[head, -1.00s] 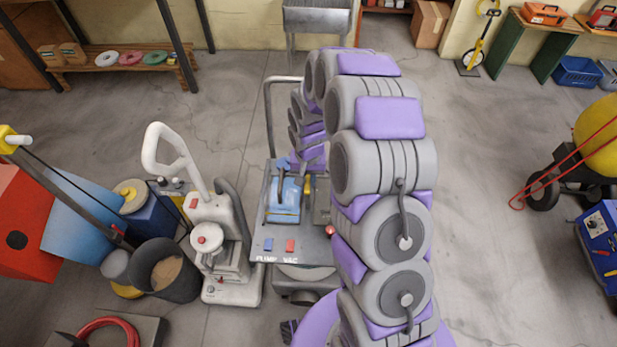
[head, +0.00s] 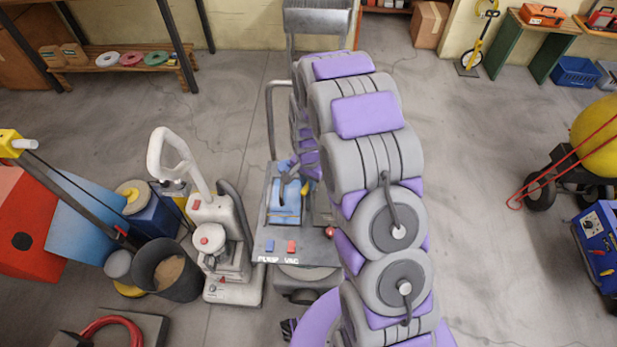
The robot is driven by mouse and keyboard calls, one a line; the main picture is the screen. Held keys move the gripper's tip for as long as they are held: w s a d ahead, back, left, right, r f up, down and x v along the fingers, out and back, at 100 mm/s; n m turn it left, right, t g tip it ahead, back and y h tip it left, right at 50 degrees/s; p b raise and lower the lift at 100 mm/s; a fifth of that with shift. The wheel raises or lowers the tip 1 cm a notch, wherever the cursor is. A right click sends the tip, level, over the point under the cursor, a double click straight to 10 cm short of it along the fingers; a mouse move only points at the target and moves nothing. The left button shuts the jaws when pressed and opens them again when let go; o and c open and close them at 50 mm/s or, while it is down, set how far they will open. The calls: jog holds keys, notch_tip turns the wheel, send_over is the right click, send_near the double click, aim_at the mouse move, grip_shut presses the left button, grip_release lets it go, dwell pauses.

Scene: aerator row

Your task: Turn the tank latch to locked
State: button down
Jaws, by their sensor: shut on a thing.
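The machine (head: 262,243) is a grey cart marked PUMP VAC, with a blue tank (head: 285,208) on its deck. A small yellow piece (head: 306,187), which looks like the tank latch, sits at the tank's upper right. My gripper (head: 300,172) is down at this spot, shut on what seems to be the latch. My arm and its purple wrist hide much of the jaws and the cart's right side. The latch's exact angle is too small to tell.
A white upright machine (head: 232,270) stands close on the left, beside a dark bucket (head: 165,270).

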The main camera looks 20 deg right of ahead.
jog(key=m+p, duration=0.3)
jog(key=m, duration=0.3)
jog(key=shift+s+r+m+p, duration=0.1)
jog(key=shift+m+p, duration=0.2)
jog(key=shift+p, duration=0.1)
jog(key=m+p, duration=0.3)
jog(key=m, duration=0.3)
dwell(0.3)
jog(key=c, duration=1)
grip_release()
jog(key=shift+a, duration=0.2)
jog(key=shift+c, duration=0.2)
